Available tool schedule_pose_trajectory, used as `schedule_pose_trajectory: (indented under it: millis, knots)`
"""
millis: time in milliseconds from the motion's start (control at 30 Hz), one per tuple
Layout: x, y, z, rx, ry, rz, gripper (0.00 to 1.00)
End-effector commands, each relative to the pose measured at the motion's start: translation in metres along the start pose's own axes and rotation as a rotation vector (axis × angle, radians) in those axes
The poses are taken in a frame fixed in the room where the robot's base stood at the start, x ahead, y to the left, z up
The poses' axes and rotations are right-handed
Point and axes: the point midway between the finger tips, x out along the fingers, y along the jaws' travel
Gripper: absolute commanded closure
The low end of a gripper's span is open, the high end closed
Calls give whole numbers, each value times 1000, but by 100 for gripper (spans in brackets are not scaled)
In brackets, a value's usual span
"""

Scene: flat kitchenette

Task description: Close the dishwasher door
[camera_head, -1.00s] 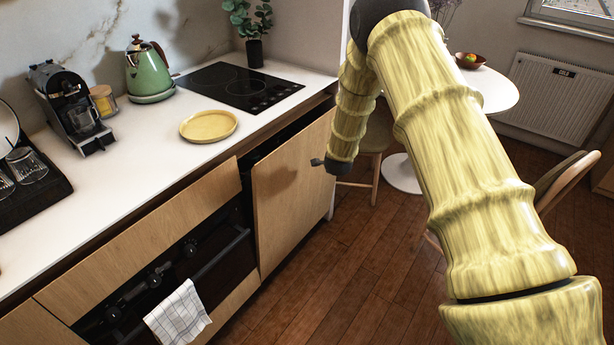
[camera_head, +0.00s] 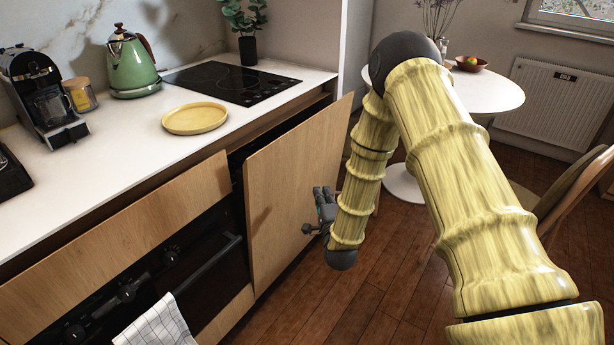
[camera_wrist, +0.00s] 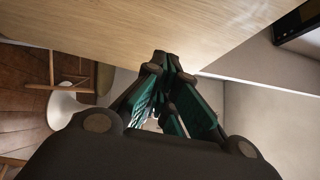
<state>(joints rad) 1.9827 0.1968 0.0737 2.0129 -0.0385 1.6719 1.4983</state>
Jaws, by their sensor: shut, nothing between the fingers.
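The dishwasher door (camera_head: 285,190) is a light wood panel to the right of the oven. It stands partly open, its top edge tilted out from the counter with a dark gap behind. My gripper (camera_head: 322,192) is shut and empty, in front of the door's outer face towards its right side, fingers pointing up. In the wrist view, the closed green-padded fingertips (camera_wrist: 168,62) are close to a wood panel (camera_wrist: 140,25), which appears to be the door. I cannot tell whether they touch it.
The counter (camera_head: 110,170) holds a yellow plate (camera_head: 195,118), kettle (camera_head: 131,65), coffee machine (camera_head: 42,95) and hob (camera_head: 232,83). A towel (camera_head: 158,325) hangs on the oven (camera_head: 195,262). A chair (camera_head: 570,190) and white table (camera_head: 497,92) stand at right. Floor (camera_head: 335,285) before the door is clear.

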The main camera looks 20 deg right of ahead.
Motion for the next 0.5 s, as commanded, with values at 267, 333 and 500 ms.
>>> schedule_pose_trajectory:
  millis: [267,333,500]
  knots:
    - [22,-2,-4,0,3,-8,100]
    - [33,-2,-4,-1,4,-8,100]
    - [61,-2,-5,-1,4,-7,100]
